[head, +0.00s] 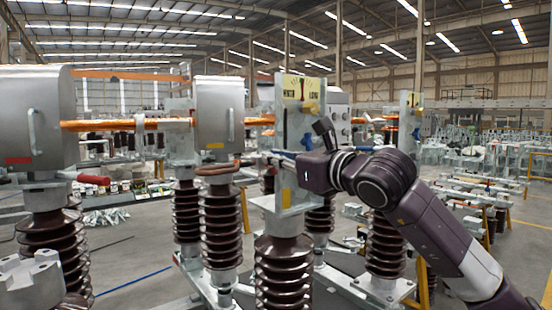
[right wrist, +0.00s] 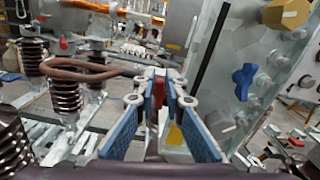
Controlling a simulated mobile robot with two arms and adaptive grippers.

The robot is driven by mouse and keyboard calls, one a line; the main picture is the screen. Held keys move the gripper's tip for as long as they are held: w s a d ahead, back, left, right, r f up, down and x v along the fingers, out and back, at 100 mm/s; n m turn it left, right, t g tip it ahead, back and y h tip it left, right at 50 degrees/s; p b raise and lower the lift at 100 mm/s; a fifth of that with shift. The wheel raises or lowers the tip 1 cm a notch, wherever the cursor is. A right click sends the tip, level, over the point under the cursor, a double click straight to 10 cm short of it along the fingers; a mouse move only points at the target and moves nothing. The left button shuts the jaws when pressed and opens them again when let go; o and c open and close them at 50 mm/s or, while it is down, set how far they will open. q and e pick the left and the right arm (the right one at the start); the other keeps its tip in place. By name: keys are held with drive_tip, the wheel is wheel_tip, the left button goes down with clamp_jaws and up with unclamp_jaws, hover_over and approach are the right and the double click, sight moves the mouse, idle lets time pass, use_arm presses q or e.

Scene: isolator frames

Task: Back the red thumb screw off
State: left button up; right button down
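The red thumb screw (right wrist: 158,90) shows in the right wrist view, upright between the far ends of my right gripper's two blue-padded fingers (right wrist: 159,98). The pads stand on either side of it; whether they press on it I cannot tell. In the head view my right gripper (head: 280,158) reaches left from the dark arm, at the pale upright plate (head: 288,125) with the yellow label. The red thumb screw cannot be made out there. My left gripper is not in view.
A blue knob (right wrist: 243,80) and a yellow knob (right wrist: 288,13) sit on the glassy plate right of my fingers. Brown ribbed insulators (head: 220,230) stand close around. A copper bar (head: 125,124) runs between grey metal boxes (head: 220,110).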

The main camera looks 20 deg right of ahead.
drive_tip(key=shift+f, duration=0.3)
